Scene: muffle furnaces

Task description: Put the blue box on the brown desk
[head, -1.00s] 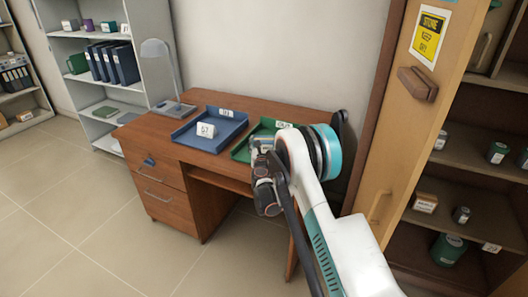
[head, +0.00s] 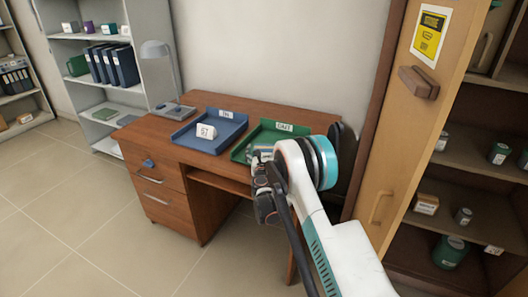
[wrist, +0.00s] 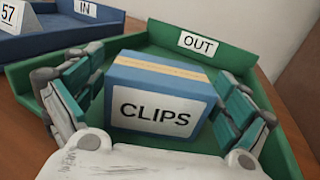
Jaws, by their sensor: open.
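The blue box (wrist: 165,100) has a tan stripe and a white label reading CLIPS. In the wrist view it sits inside the green OUT tray (wrist: 142,38). My gripper (wrist: 160,92) is open, with one finger on each side of the box; I cannot tell whether the fingers touch it. The brown desk (head: 287,104) carries the green tray, which also shows in the head view (head: 300,142). In the head view my gripper (head: 262,178) is at the tray's front, and my arm hides part of the tray and desk.
A blue IN tray (head: 190,138) with a white number card (head: 206,131) is left of the green tray. A grey lamp (head: 157,50) stands at the desk's back left. An open wooden cabinet door (head: 383,150) is close on the right. The desk's front left top is bare.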

